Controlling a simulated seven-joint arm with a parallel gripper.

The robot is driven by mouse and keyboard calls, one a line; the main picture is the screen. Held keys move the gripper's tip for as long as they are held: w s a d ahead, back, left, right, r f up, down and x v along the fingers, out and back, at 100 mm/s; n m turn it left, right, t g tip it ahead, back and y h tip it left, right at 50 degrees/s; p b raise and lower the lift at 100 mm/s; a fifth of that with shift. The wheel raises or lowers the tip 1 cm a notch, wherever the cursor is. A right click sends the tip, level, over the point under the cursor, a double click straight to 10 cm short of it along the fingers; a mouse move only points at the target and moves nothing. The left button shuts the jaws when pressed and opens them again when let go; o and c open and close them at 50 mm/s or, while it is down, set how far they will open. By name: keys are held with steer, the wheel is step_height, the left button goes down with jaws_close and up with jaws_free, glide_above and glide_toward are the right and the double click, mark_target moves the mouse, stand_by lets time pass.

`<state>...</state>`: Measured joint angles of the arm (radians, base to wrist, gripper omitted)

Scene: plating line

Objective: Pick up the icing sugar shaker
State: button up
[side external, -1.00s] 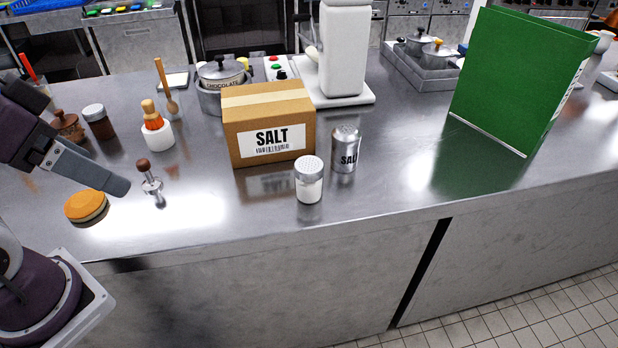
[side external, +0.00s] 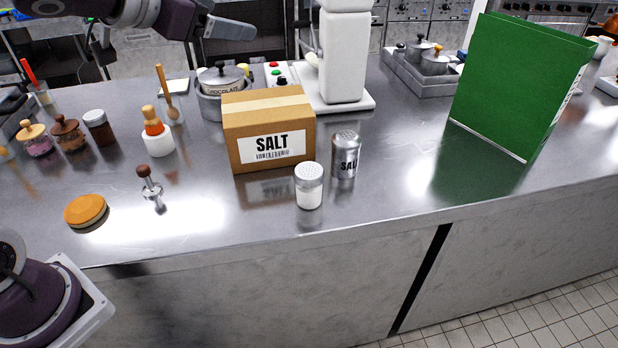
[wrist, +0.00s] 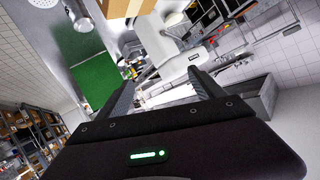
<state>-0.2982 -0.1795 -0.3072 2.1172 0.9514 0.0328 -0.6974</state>
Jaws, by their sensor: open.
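A clear shaker with white contents and a pale perforated lid (side external: 309,187) stands upright near the front edge of the counter. It carries no label that I can read and looks like the icing sugar shaker. A metal shaker marked SALT (side external: 346,155) stands just behind it to the right. My gripper (side external: 240,31) is high at the upper left, well away from both shakers. In the wrist view my gripper (wrist: 163,85) is open, with nothing seen between its fingers.
A cardboard SALT box (side external: 268,134) stands behind and left of the clear shaker. A tall green box (side external: 520,85) stands right. The counter front (side external: 240,220) is clear.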

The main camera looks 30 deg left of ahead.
mark_target(309, 186)
steer(key=w+d+f+m+g+h, duration=0.25)
steer(key=d+f+m+h, duration=0.3)
steer(key=d+h, duration=0.4)
steer(key=shift+n+g, duration=0.25)
steer(key=shift+g, duration=0.2)
steer(key=f, duration=1.6)
steer(key=d+f, duration=0.1)
steer(key=f, duration=0.7)
steer(key=shift+s, duration=0.25)
steer(key=shift+w+d+f, duration=0.1)
steer(key=shift+d+f, duration=0.05)
steer(key=shift+f, duration=0.15)
steer(key=x, duration=0.6)
steer(key=shift+w+d+r, duration=0.15)
steer(key=shift+w+d, duration=0.05)
steer(key=shift+d, duration=0.25)
steer(key=c, duration=1.6)
steer(key=shift+r, duration=0.15)
